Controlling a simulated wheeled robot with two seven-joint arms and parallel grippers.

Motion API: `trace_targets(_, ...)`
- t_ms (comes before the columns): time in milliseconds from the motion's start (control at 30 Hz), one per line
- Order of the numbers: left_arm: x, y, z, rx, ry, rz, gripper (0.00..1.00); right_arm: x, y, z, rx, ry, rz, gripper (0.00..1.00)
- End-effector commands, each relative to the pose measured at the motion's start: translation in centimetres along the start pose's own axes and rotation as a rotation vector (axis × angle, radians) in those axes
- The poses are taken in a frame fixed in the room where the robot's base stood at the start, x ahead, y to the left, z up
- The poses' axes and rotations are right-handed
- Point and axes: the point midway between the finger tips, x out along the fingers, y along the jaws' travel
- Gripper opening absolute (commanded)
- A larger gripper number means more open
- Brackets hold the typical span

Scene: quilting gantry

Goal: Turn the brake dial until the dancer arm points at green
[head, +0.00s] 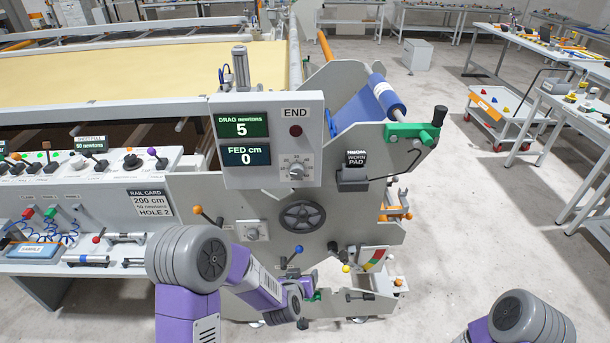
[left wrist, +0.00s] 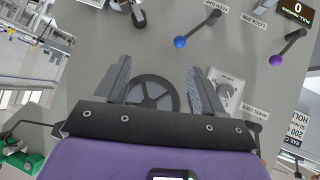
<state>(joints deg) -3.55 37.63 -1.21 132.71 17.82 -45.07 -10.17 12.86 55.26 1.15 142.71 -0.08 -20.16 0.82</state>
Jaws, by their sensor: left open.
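A dial on a pale square plate (head: 252,232) sits on the grey side plate, left of the black handwheel (head: 303,215). The wrist view, turned over, shows this dial (left wrist: 226,90) right of the fingers. I cannot read its label, so I cannot tell if it is the brake dial. Another knob (head: 296,170) is under the END lamp. A red, yellow and green scale (head: 374,259) is low right; which colour the dancer arm points at is unclear. My left gripper (left wrist: 157,82) is open and empty, the handwheel (left wrist: 152,95) showing between its fingers. My right gripper is out of view.
The display box (head: 262,140) reads drag 5 newtons and fed 0 cm. Levers with orange, blue (head: 298,250) and yellow (head: 346,268) balls stick out near the handwheel. A blue roll (head: 380,95) is at upper right. The floor to the right is clear up to a cart (head: 500,110).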

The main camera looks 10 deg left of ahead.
Motion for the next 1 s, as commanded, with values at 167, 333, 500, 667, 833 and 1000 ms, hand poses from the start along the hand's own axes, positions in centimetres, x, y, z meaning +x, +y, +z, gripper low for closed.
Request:
trace_targets(167, -5.2, 3.8, -16.0, -0.022, 0.456, -0.04, 0.69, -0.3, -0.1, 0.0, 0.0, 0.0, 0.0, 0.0)
trace_targets(333, -9.8, 4.8, -22.8, -0.067, 0.67, -0.084, 0.69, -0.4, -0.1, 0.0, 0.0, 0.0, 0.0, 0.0)
trace_targets(500, -10.0, 4.7, -24.8, -0.08, 0.713, -0.1, 0.69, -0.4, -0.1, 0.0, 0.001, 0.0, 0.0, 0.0)
trace_targets(667, -8.1, 4.4, -26.3, -0.08, 0.712, -0.1, 0.69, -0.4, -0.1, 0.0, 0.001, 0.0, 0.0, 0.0)
trace_targets(833, -6.3, 4.1, -27.8, -0.079, 0.711, -0.098, 0.69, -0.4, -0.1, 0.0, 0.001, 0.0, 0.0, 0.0)
trace_targets(1000, -5.3, 4.0, -28.6, -0.079, 0.71, -0.097, 0.69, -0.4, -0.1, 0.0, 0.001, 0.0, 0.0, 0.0)
